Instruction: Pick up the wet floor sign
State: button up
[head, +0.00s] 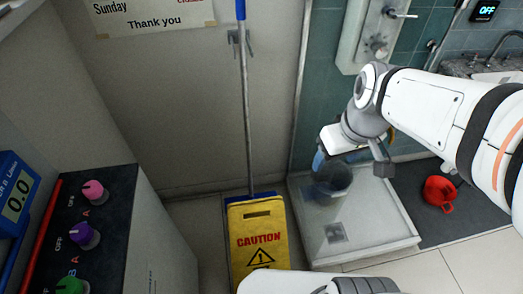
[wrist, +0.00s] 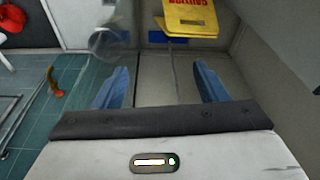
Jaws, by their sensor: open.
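The wet floor sign (head: 262,218) is a yellow board with a slot near its top and red "CAUTION" lettering over a black triangle. It stands at the lower middle of the head view, in front of the wall, its lower part cut off by the frame edge. In the wrist view the sign (wrist: 190,22) shows upside down at the top edge. My gripper (wrist: 163,86) is open, its two blue fingers spread with nothing between them. In the head view my gripper (head: 322,160) is to the right of the sign and above the shower tray, apart from the sign.
A mop handle (head: 246,110) leans on the wall behind the sign, with something blue at its foot. A dark, see-through round vessel (head: 333,184) is over the white shower tray (head: 393,232). A red object (head: 438,192) lies right. A cabinet with coloured knobs (head: 150,225) stands left.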

jog(key=w+a+f+n+g+y+b, duration=0.1)
jog(key=w+a+f+n+b, duration=0.3)
jog(key=f, duration=0.4)
jog(key=w+a+f+n+g+y+b, duration=0.1)
jog(key=w+a+f+n+b, duration=0.15)
jog(key=f+b, duration=0.55)
jog(key=n+g+y+b, duration=0.1)
jog(key=n+b, duration=0.9)
jog(key=b, duration=0.1)
send_over(256, 205)
jog(key=w+d, duration=0.2)
jog(key=d, duration=0.1)
notch_tip(256, 205, down, 20)
jog(key=shift+s+a+b+x, duration=0.15)
jog(key=shift+b+x, duration=0.25)
jog(key=shift+x, duration=0.85)
jog(key=shift+a+b+x, duration=0.15)
jog(key=shift+b+x, duration=0.3)
jog(key=shift+x, duration=0.8)
jog(key=shift+s+a+b+x, duration=0.1)
jog(key=shift+b+x, duration=0.3)
jog(key=shift+x, duration=0.85)
jog(key=shift+r, duration=0.2)
jog(key=shift+f+b, duration=0.25)
jog(key=shift+b, duration=0.4)
grip_shut()
